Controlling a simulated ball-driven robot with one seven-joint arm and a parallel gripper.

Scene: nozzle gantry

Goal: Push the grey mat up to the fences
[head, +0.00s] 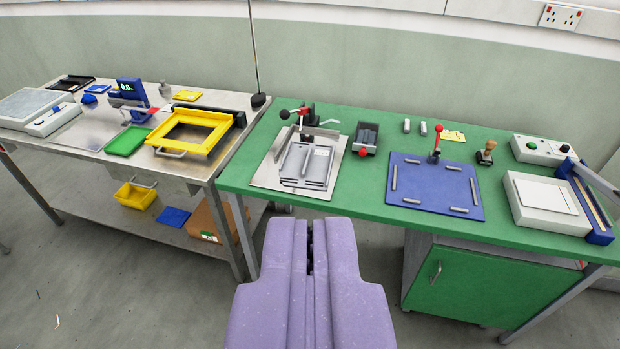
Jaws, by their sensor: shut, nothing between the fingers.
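The grey mat (304,166), a flat grey piece with a white label near its upper right, lies on a pale metal plate (263,179) on the green bench. A fence (283,144) runs along the plate's left side. Another fence (318,131) runs along its back, beside a clamp with black and red parts. The mat lies in front of the back fence and right of the left one; any gap is too small to judge exactly. My purple gripper (311,232) is shut and empty, in front of the bench edge, apart from the mat.
Right of the plate are a dark tray (365,139) with a red knob and a blue board (434,187) with metal bars and a red-handled lever. A white device (548,203) stands at far right. A steel table (75,152) with a yellow frame (190,131) stands left.

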